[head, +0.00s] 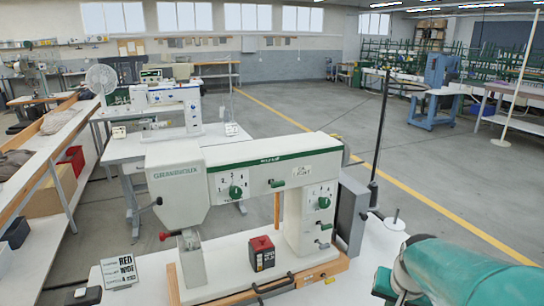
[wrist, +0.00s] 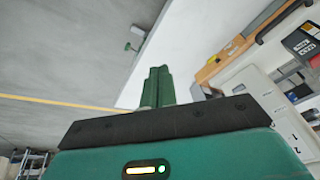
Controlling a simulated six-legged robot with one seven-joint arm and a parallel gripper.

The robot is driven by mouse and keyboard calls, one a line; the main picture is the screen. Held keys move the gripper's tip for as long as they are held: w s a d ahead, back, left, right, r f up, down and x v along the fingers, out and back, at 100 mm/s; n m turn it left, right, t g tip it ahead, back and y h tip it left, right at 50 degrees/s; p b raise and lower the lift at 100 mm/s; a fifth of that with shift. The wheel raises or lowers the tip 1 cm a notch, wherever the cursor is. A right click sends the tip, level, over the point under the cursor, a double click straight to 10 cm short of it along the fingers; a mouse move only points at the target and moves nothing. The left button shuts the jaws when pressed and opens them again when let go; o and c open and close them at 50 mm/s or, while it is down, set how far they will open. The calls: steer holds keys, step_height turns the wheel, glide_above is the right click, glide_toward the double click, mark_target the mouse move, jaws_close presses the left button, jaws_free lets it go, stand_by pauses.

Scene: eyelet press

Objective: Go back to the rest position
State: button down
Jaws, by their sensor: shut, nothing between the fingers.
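In the wrist view my gripper (wrist: 158,85) shows as two green fingers side by side, shut with nothing between them. They point over the floor and a white table edge. In the head view a teal part of my arm fills the lower right corner, to the right of the white and green machine (head: 165,190). The fingers cannot be made out there. The machine stands on a white table, and in the wrist view part of it shows tilted at the right (wrist: 262,92), apart from the fingers.
A red and black box (head: 261,254) sits on the machine's base. A small sign (head: 119,272) stands at the table's left. A black thread stand (head: 378,150) rises behind the machine, close to my arm. A second machine (head: 165,105) stands behind. The floor (head: 310,95) beyond is clear.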

steer(key=s+a+r+n+t, duration=0.2)
steer(key=s+a+r+n, duration=0.3)
steer(key=s+a+r, duration=0.3)
steer(key=s+a, duration=0.3)
steer(key=a, duration=0.1)
steer(key=shift+a+r+y, duration=0.3)
steer(key=shift+r+y, duration=0.05)
steer(key=shift+y, duration=0.05)
steer(key=shift+a+n, duration=0.15)
steer(key=shift+n, duration=0.15)
